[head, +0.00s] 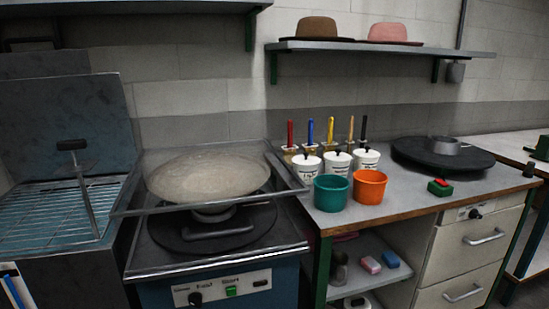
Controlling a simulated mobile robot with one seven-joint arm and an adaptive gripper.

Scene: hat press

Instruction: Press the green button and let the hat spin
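A small green button (231,291) sits on the light control panel (221,288) at the front of the blue press (170,290). A black knob (195,299) is left of it and a dark switch is to its right. A pale round disc (208,178) lies in a metal frame above the press's black round plate (215,228); I cannot tell whether it is a hat. A brown hat (318,28) and a pink hat (388,33) rest on the wall shelf. My gripper is not in view.
A black turntable (415,156) with a grey ring (443,146) stands on the right counter. Near it is a green box with a red top (439,187). Teal (331,193) and orange (369,187) buckets, white pots and brushes stand left of it. An open-lidded rack is at far left.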

